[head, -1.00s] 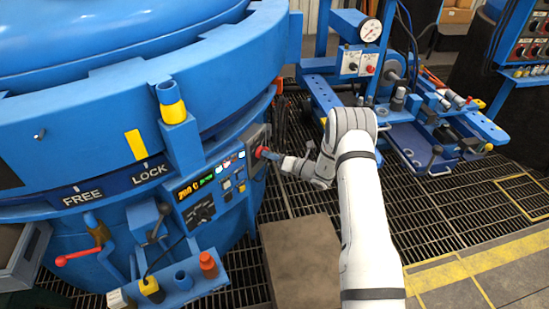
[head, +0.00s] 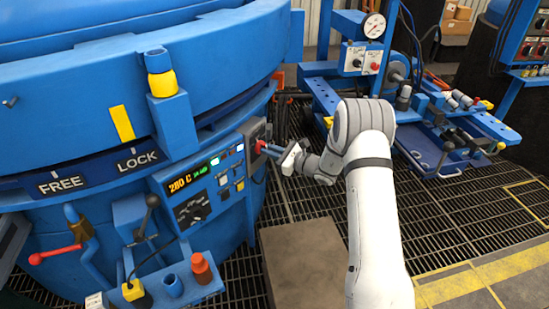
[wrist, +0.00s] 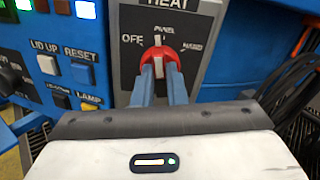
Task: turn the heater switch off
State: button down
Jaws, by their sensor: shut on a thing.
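The heater switch is a red rotary knob (wrist: 158,58) with a white mark, on a dark grey plate (wrist: 186,29) under the word HEAT. The plate reads OFF at left, PANEL at top and a less clear word at right. The knob's pointer is up, toward PANEL. My gripper (wrist: 163,75) is shut on the knob, with one blue finger on each side of it. In the head view my gripper (head: 264,149) reaches the switch plate from the right, and the knob shows only as a bit of red.
Left of the switch is a control panel (head: 201,188) with a lit display reading 280 C, a dial and several buttons. Below it, a blue shelf (head: 196,289) holds an orange bottle (head: 201,268). A brown block (head: 302,262) stands on the floor grating below my arm.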

jog(key=n+b, duration=0.3)
jog(key=b, duration=0.1)
jog(key=n+b, duration=0.4)
jog(key=b, duration=0.1)
jog(key=shift+w+d+f, duration=0.1)
jog(key=shift+w+d, duration=0.05)
jog(key=shift+w, duration=0.05)
jog(key=shift+n, duration=0.3)
jog(key=c, duration=1.5)
grip_release()
jog(key=shift+o, duration=0.2)
jog(key=p+v, duration=0.1)
jog(key=v, duration=0.6)
jog(key=shift+s+d+p, duration=0.25)
jog(key=shift+d+p, duration=0.05)
jog(key=shift+p, duration=0.05)
